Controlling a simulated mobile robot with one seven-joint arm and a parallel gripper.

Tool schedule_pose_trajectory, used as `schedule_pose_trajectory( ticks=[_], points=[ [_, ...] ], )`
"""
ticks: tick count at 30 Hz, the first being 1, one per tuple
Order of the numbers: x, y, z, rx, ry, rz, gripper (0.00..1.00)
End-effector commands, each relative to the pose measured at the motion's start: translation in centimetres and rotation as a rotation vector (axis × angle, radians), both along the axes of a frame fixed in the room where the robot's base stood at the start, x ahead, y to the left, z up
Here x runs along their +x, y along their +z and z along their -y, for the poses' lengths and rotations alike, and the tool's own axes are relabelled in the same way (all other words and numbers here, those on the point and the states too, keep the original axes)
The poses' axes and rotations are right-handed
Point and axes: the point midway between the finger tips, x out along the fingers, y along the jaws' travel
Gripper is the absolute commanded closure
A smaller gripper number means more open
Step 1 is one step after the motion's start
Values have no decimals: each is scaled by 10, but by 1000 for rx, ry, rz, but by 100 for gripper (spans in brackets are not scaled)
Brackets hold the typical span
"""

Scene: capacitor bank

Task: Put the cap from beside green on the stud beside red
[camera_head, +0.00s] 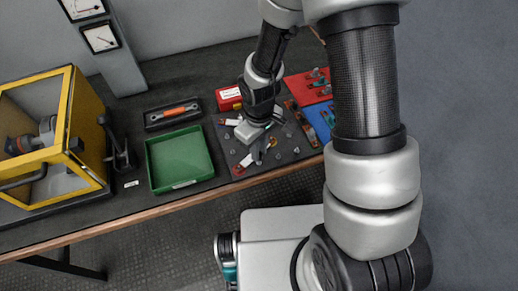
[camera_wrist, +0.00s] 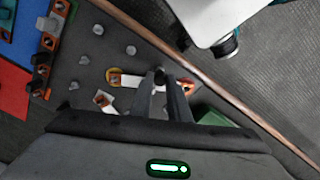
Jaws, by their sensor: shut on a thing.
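My gripper (camera_head: 257,155) is low over the grey stud board (camera_head: 288,156). In the wrist view, its two fingers (camera_wrist: 168,84) are closed together on a small dark piece, the cap (camera_wrist: 160,74), mostly hidden between the tips. A white link (camera_wrist: 128,81) with a yellow-orange ring at one end lies right beside the fingertips, with a red-orange end on the other side. Several bare grey studs (camera_wrist: 130,50) stand on the board. Another white link (camera_wrist: 104,99) lies nearby. A red-ended link (camera_head: 239,170) shows at the board's front left. I cannot tell whether the cap touches a stud.
A green tray (camera_head: 151,166) stands left of the board. A red mat (camera_head: 293,84) and a blue mat (camera_head: 316,122) with parts lie to the right, beside an orange-topped rail (camera_wrist: 45,50). A red box (camera_head: 229,98) is behind. The table's front edge (camera_head: 205,193) is close.

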Motion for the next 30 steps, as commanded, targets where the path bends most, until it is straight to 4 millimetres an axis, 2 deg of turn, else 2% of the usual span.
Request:
schedule_pose_trajectory(
  ticks=[30],
  points=[
    [0,-20,0,0,0,0,100]
  ],
)
